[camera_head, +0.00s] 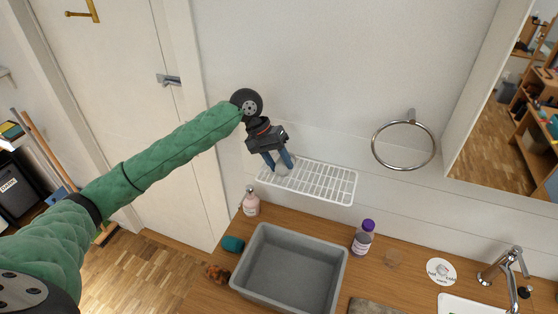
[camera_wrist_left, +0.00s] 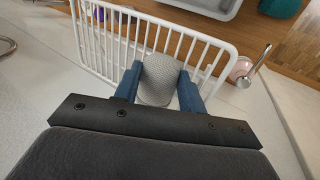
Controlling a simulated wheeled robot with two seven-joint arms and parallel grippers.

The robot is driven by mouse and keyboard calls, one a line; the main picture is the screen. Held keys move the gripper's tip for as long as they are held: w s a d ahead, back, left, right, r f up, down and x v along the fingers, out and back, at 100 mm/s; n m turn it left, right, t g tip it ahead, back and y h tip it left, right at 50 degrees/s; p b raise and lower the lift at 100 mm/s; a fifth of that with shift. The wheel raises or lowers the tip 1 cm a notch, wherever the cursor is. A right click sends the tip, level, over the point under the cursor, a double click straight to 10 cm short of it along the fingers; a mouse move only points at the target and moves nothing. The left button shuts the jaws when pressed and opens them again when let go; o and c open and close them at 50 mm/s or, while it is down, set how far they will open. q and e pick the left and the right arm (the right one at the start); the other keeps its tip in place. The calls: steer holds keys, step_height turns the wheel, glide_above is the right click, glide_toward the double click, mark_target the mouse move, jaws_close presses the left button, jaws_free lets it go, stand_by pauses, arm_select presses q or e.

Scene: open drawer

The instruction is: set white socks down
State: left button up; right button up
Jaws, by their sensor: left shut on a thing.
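My left gripper (camera_head: 278,163) is over the left end of a white wire rack (camera_head: 325,183) on the wall. It is shut on a pale, rounded bundle, the white socks (camera_head: 284,167). In the left wrist view the socks (camera_wrist_left: 159,78) sit between the two blue fingers of the gripper (camera_wrist_left: 157,85), with the rack's white bars (camera_wrist_left: 110,35) behind and around them. I cannot tell whether the socks touch the rack. The right gripper is not in view.
Below the rack is a wooden counter (camera_head: 210,295) with a grey bin (camera_head: 290,270), a pink soap bottle (camera_head: 251,204), a purple-capped bottle (camera_head: 363,240) and a teal item (camera_head: 233,244). A towel ring (camera_head: 405,167) hangs right of the rack. The rack's right part is empty.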

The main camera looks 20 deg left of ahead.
arm_select(q)
steer(key=o, duration=0.7)
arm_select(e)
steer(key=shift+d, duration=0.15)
arm_select(q)
steer(key=shift+r, duration=0.15)
steer(key=shift+a+r+b, duration=0.25)
steer(key=shift+b, duration=0.05)
steer(key=b+v, duration=0.4)
steer(key=v, duration=0.7)
steer(key=shift+r, duration=0.2)
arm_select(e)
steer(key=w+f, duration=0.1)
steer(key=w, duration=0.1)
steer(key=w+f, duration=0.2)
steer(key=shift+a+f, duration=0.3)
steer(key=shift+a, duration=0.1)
arm_select(q)
steer(key=shift+s, duration=0.1)
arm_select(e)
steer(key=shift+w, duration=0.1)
